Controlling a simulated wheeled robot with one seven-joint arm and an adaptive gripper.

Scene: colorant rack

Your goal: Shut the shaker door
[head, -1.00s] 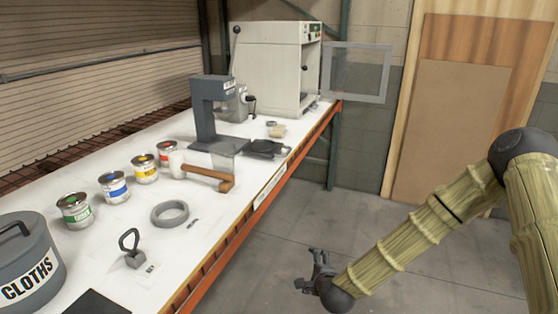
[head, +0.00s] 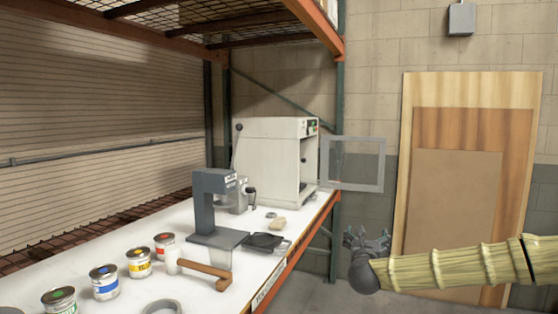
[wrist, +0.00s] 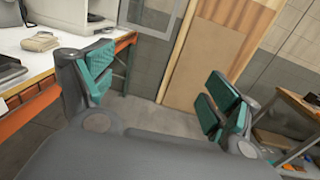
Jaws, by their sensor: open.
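The shaker (head: 270,158) is a cream box cabinet at the far end of the white bench, its open front facing right. Its door (head: 382,165), a grey frame with a clear pane, stands swung wide open, sticking out to the right past the bench edge. My gripper (head: 367,236) is in front of and below the door, apart from it, over the floor beside the bench. In the wrist view my gripper (wrist: 155,88) has its green-padded fingers spread with nothing between them. The door's lower part (wrist: 136,12) shows at the top of the wrist view; the rest is cut off.
A grey stand machine (head: 210,208), a black scale-like item (head: 265,241), a mallet (head: 208,270) and several paint cans (head: 139,263) stand on the bench. The orange bench edge (head: 290,262) runs along its right. Wooden boards (head: 458,190) lean on the back wall.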

